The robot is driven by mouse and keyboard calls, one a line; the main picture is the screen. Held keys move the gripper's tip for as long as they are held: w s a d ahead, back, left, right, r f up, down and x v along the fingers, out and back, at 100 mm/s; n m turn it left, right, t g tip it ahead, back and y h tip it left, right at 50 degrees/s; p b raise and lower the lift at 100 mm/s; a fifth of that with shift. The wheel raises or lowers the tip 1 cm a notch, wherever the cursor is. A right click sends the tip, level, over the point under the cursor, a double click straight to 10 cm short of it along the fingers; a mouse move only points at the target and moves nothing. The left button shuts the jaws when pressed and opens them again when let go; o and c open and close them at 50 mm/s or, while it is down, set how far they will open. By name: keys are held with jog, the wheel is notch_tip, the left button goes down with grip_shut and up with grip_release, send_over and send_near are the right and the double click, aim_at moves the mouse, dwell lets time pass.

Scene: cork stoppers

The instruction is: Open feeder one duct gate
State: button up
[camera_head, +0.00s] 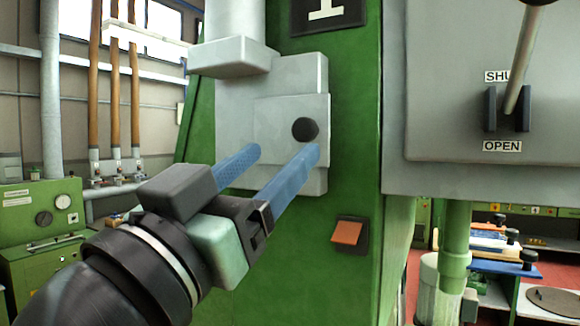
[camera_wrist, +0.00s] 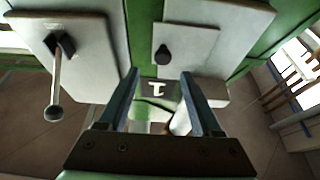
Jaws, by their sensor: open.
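A green machine column carries a black sign with a white 1 (camera_head: 327,14), also seen in the wrist view (camera_wrist: 160,88). Below it is a light grey plate (camera_head: 275,115) with a round black knob (camera_head: 305,129); the knob shows in the wrist view (camera_wrist: 162,54). To the right, a grey panel (camera_head: 430,90) bears a lever (camera_head: 522,60) between SHUT and OPEN labels; it leans up past the SHUT label, partly covering it. My gripper (camera_head: 284,151) is open and empty, its blue fingers pointing towards the plate. The right fingertip appears just below the knob; contact cannot be told.
An orange switch (camera_head: 347,233) is on the column below the plate. A grey duct (camera_head: 228,55) comes down above the plate. A green cabinet with gauges (camera_head: 40,220) stands at the left. A workbench with tools (camera_head: 510,260) is at the lower right.

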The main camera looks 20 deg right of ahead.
jog(key=b+v, duration=0.2)
jog(key=v, duration=0.4)
jog(key=shift+a, duration=0.15)
jog(key=shift+s+f, duration=0.1)
jog(key=s+a+n+t+y, duration=0.1)
jog(key=a+n+t+y, duration=0.3)
jog(key=y, duration=0.4)
jog(key=s+a+n+t+y+b, duration=0.1)
jog(key=a+n+t+y, duration=0.2)
jog(key=n+t+y, duration=0.3)
jog(key=shift+a+r+t+y, duration=0.3)
jog(key=shift+a+t+y, duration=0.05)
jog(key=shift+t+y, duration=1.45)
